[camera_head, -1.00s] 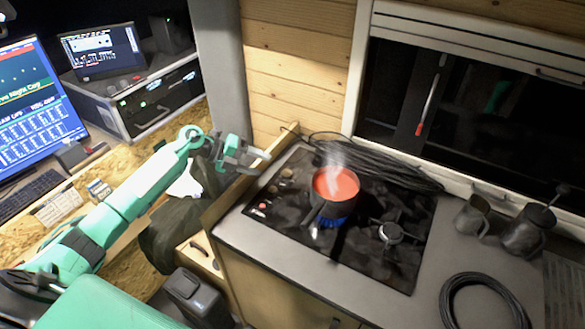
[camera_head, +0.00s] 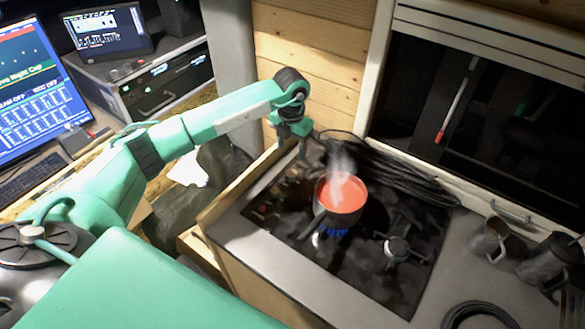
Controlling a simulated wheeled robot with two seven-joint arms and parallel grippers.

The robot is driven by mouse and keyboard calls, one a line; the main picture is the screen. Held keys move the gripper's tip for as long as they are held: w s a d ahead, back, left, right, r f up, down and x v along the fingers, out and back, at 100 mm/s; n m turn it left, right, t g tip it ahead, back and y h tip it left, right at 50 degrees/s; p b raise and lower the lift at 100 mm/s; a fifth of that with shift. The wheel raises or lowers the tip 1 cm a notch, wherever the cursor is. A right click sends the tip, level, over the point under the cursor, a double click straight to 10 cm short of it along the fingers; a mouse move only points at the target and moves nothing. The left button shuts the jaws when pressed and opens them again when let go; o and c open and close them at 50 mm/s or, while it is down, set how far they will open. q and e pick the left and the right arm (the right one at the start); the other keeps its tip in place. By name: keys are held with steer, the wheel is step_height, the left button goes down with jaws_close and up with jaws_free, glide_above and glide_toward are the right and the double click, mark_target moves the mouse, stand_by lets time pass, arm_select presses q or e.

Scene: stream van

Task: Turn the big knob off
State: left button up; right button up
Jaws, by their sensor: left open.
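The black stove (camera_head: 378,270) is set into the grey counter, with a row of small dark knobs (camera_head: 276,190) along its left edge. I cannot tell which is the big knob; part of the row's far end is behind my gripper. A pot of red contents (camera_head: 342,195) steams on the stove over a blue flame (camera_head: 334,232). My left gripper (camera_head: 300,148) points down above the far left corner of the stove, near the far end of the knob row. It is open and holds nothing that I can see. My right gripper is out of view.
A coiled black cable (camera_head: 385,172) lies behind the pot. Metal jugs (camera_head: 492,240) stand at the right. A wooden edge (camera_head: 240,187) borders the counter's left side. Monitors (camera_head: 35,90) stand at the left.

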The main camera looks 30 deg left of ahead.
mark_target(291, 173)
arm_select(q)
step_height(291, 173, down, 10)
steer(key=p, duration=0.3)
steer(key=shift+r, duration=0.15)
steer(key=shift+f+p, duration=0.35)
steer(key=shift+f, duration=0.4)
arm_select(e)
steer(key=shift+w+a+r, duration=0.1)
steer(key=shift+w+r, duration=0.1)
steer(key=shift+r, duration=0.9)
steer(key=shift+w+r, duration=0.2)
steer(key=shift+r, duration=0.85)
